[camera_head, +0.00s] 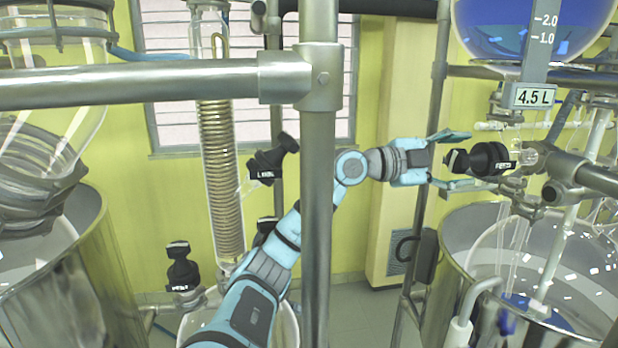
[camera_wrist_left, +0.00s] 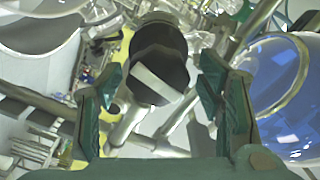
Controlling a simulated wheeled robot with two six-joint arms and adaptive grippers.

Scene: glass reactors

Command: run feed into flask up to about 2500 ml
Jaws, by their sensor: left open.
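The feed valve has a black knob (camera_head: 484,159) with a white label, at the right of the head view, below the feed vessel (camera_head: 490,25) of blue liquid. My left gripper (camera_head: 453,160) is open, its fingers above and below the knob's left end. In the left wrist view the knob (camera_wrist_left: 160,60) lies ahead between the open fingers (camera_wrist_left: 160,108); I cannot tell whether they touch it. The round glass flask (camera_head: 570,265) sits low right in a metal bath. Some blue shows near its bottom; its level is unreadable. My right gripper is not in view.
A scale plate (camera_head: 535,96) reads 4.5 L, with marks 1.0 and 2.0 above. A steel post (camera_head: 318,200) stands before my left arm. Other black valves (camera_head: 268,165) sit by the coil condenser (camera_head: 222,170). A metal vessel (camera_head: 85,290) stands at left.

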